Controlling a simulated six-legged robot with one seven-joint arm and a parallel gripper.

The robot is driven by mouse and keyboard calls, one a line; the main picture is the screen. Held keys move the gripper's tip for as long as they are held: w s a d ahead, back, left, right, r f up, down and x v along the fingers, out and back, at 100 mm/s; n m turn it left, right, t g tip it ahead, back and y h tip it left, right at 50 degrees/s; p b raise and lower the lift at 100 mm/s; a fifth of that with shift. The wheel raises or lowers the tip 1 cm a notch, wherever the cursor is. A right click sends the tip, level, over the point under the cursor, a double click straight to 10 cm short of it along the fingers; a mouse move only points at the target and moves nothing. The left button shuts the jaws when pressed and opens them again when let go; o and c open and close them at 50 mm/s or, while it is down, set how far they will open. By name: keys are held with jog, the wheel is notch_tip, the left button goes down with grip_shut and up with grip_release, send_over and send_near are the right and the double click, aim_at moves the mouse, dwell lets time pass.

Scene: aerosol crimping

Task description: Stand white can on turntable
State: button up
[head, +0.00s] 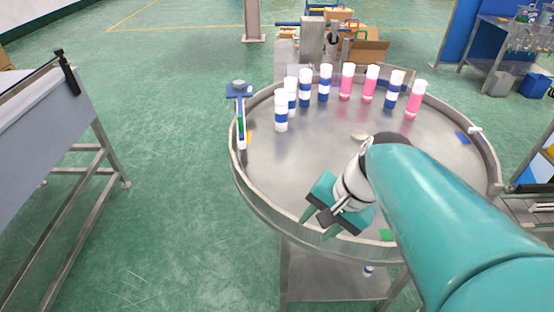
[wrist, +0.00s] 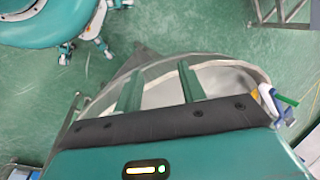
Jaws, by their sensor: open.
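The turntable (head: 300,165) is a round metal table with a raised rim. Several white cans with blue bands (head: 281,111) and several pink cans with white tops (head: 415,99) stand upright along its far side. No plain white can is clear to see. A small white and blue object (head: 369,271) shows below the turntable, too small to tell what it is. My gripper (head: 320,222) is open and empty over the near rim, pointing down and outward. In the wrist view its two fingers (wrist: 157,82) are apart with the rim of the turntable (wrist: 215,59) beneath and nothing between them.
A blue and white post-like fixture (head: 240,115) stands at the turntable's left rim. A small pale disc (head: 359,135) lies near the middle. A conveyor-like table (head: 45,105) is at the left, with clear green floor between. Cardboard boxes (head: 369,50) are behind.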

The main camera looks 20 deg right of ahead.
jog(key=shift+s+a+r+n+t+h, duration=0.1)
jog(key=shift+a+r+n+t+h, duration=0.55)
jog(key=shift+n, duration=0.9)
jog(key=shift+s+a+r+n+t+h, duration=0.15)
jog(key=shift+a+r+n+t+h, duration=0.4)
jog(key=shift+n, duration=0.95)
jog(key=shift+s+a+r+n+t+h, duration=0.1)
jog(key=shift+a+r+n+t+h, duration=0.35)
jog(key=shift+r+n, duration=0.85)
